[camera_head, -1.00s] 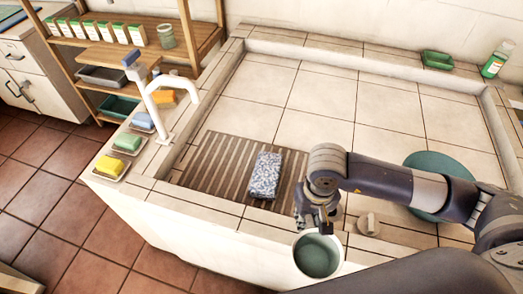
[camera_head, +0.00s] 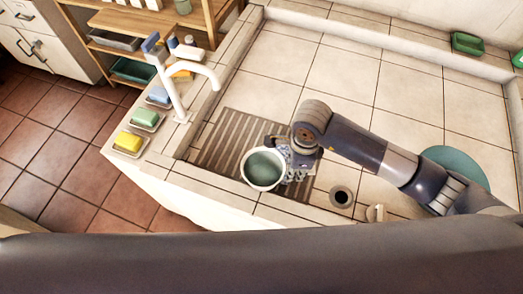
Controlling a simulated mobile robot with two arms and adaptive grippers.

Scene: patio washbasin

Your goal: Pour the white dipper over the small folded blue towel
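The white dipper (camera_head: 247,182) hangs from my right gripper (camera_head: 284,146), its open top facing up and grey-green liquid showing inside. It looks roughly upright. The small folded blue towel (camera_head: 299,172), with a blue and white pattern, lies on the striped slatted mat (camera_head: 228,138) in the basin. The dipper and my gripper hide much of the towel from this view. The dipper appears above the mat at the towel's left; its exact height is unclear. My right gripper looks closed at the dipper's rim or handle, with its fingertips partly hidden. My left gripper is out of view.
A white faucet (camera_head: 176,95) stands at the basin's left ledge, beside soap dishes with yellow (camera_head: 128,141) and green (camera_head: 144,117) bars. A round drain hole (camera_head: 341,197) and a small stopper (camera_head: 376,213) are right of the mat. A teal basin (camera_head: 457,163) lies farther right.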

